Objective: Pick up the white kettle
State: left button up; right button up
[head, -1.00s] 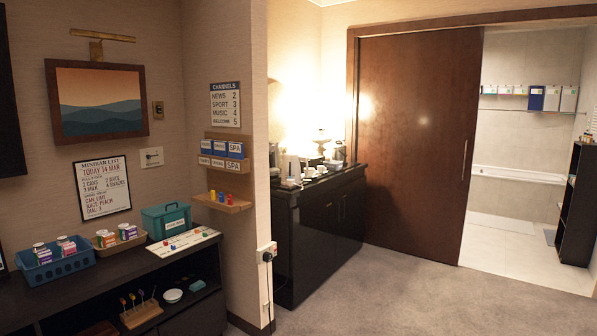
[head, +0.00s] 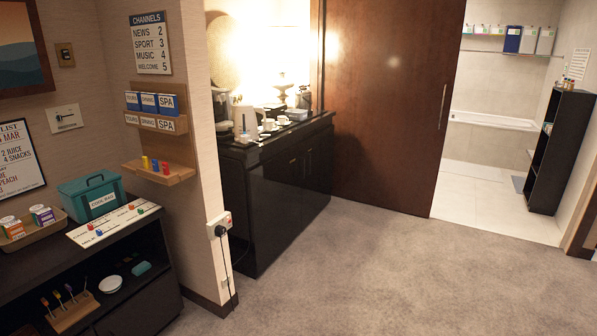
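On the black cabinet's counter (head: 262,142), near its left end, stands a pale upright object (head: 245,121). It is too small and bright-lit to tell whether it is the white kettle. Small white cups (head: 268,125) sit to the right. Neither of my grippers is in view.
Grey carpet (head: 370,245) lies open before the cabinet. A wall end with a plugged socket (head: 219,225) and hanging cable juts out at its left. A dark shelf unit with a teal box (head: 92,195) stands at left. A brown sliding door (head: 390,100) stands behind.

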aim_at(245, 122)
jog(key=i, duration=2.65)
jog(key=i+u, duration=0.15)
jog(key=i, duration=0.5)
jog(key=i+l, duration=0.2)
jog(key=i, duration=0.5)
jog(key=i+u, duration=0.25)
